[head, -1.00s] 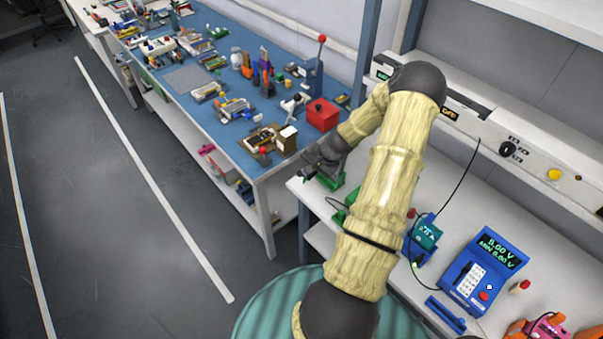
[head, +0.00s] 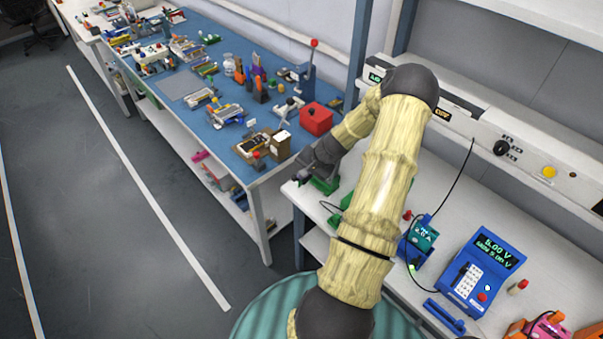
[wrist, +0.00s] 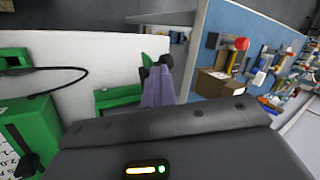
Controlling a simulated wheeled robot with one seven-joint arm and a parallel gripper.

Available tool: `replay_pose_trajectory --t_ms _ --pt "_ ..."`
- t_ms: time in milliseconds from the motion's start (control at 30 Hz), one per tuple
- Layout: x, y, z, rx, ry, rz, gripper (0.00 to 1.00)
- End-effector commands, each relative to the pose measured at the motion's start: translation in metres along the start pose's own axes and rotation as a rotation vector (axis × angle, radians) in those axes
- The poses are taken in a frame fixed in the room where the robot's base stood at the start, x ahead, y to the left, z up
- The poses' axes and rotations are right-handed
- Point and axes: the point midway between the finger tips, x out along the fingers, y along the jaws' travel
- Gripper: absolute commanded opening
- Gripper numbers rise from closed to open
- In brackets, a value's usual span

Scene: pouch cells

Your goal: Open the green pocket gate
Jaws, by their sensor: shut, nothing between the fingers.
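The green fixture (head: 325,185) stands at the left end of the white bench in the head view, partly hidden by my wrist. In the wrist view a green part (wrist: 120,96) lies just left of my fingertips. I cannot make out which part is the gate, nor whether it is open. My gripper (wrist: 158,82) is shut, with nothing between its fingers. Its fingers are right beside the green part; I cannot tell if they touch it. In the head view my gripper (head: 306,172) is dark and low at the fixture.
A larger green box (wrist: 38,125) with a black cable is at left in the wrist view. The blue meter (head: 480,268) and teal device (head: 422,236) are right of my arm. A blue workbench (head: 222,150) with a red box (head: 316,119) is beyond a gap. Grey floor at left is clear.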

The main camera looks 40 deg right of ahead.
Motion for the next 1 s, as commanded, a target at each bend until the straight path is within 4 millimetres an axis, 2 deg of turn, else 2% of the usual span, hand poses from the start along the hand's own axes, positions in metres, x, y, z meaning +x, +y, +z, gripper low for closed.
replay_pose_trajectory --t_ms 33,467,633,800,1000 --pt "0.007 0.013 0.004 0.009 -0.01 0.012 0.0" --pt "0.003 0.013 0.003 0.008 -0.006 0.012 0.0" --pt "-0.014 0.011 0.004 0.005 -0.005 0.009 0.0" --pt "-0.044 0.007 0.007 -0.005 0.0 0.001 0.0" --pt "-0.07 0.005 0.008 -0.013 0.002 -0.001 0.0"
